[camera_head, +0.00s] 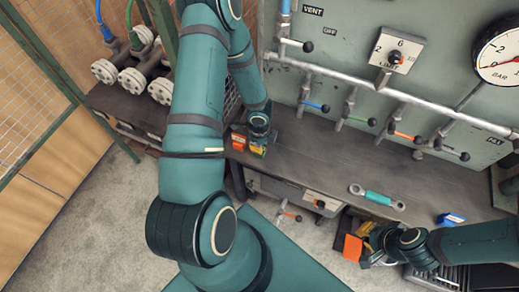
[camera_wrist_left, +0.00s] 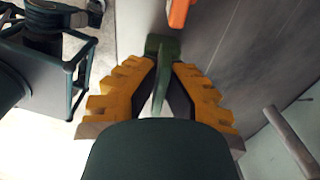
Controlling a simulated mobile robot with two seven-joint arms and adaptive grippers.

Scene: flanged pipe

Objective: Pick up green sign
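The green sign (camera_wrist_left: 162,46) stands between the two yellow toothed fingers of my left gripper (camera_wrist_left: 163,72) in the left wrist view. Its narrow edge faces the camera, and the fingertips are very close to it on both sides. Whether they press on it I cannot tell. In the head view my left gripper (camera_head: 257,148) points down at the left part of the dark bench, and its fingers hide most of the sign.
An orange sign (camera_head: 238,141) stands just left of my left gripper and also shows in the left wrist view (camera_wrist_left: 180,12). A teal-handled tool (camera_head: 378,198) and a blue object (camera_head: 451,219) lie on the bench (camera_head: 315,155). Valve levers and pipes line the panel behind.

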